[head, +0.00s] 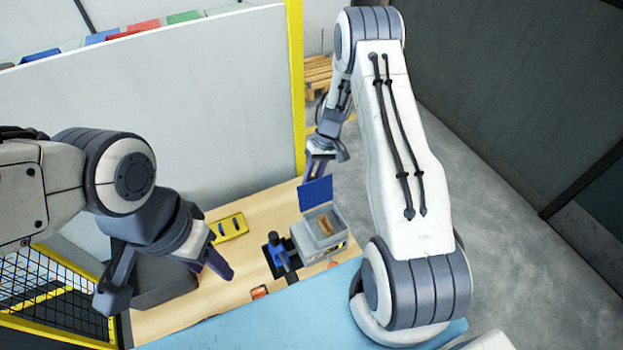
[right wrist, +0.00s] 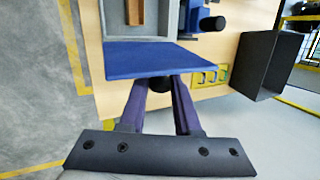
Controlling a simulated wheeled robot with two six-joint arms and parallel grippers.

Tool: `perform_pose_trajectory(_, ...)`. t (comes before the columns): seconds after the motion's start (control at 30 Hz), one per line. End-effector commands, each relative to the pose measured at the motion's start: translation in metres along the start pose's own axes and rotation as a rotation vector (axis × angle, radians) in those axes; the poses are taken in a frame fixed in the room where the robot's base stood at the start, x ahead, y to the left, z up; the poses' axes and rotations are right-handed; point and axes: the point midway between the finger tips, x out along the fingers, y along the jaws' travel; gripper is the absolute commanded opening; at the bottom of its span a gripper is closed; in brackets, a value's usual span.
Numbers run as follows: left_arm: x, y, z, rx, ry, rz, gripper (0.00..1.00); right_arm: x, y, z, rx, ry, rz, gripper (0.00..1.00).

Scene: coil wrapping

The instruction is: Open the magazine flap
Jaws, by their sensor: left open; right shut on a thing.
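The magazine is a grey open-topped box (head: 320,230) on the wooden table, with a brown block (head: 325,224) inside. It also shows in the right wrist view (right wrist: 119,22). Its blue flap (head: 315,195) stands raised at the far edge of the box, leaving the top uncovered; it spans the right wrist view (right wrist: 150,60). My right gripper (right wrist: 160,88) is shut on the black knob (right wrist: 160,84) of the flap. In the head view this gripper (head: 318,172) is just behind the flap. My left gripper (head: 165,280) is open and empty, left of the magazine.
A blue device (head: 277,252) stands beside the magazine's left. A yellow holder (head: 229,227) lies further back on the table. A dark grey bin (right wrist: 269,66) is at the left table end. A light wall panel (head: 150,110) rises behind the table.

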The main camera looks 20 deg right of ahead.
Motion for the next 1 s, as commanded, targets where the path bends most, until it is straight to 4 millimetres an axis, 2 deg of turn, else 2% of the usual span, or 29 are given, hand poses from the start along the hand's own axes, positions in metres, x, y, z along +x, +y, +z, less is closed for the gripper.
perform_pose_trajectory(0.67,0.0009,-0.0001,0.0,0.0,0.0,0.0,0.5,0.0022,0.0013,-0.0052,0.024,-0.052,0.005,0.0)
perform_pose_trajectory(0.7,0.0009,-0.0001,0.0,0.0,0.0,0.0,0.5,0.0022,0.0014,-0.0051,0.024,-0.052,0.005,0.35)
perform_pose_trajectory(0.77,0.0009,-0.0001,0.0,0.0,0.0,0.0,0.5,0.0022,0.0013,-0.0048,0.025,-0.053,0.004,0.58)
perform_pose_trajectory(1.0,0.0007,-0.0001,0.0,0.0,0.0,0.0,0.5,0.0023,0.0016,-0.003,0.026,-0.057,0.001,0.59)
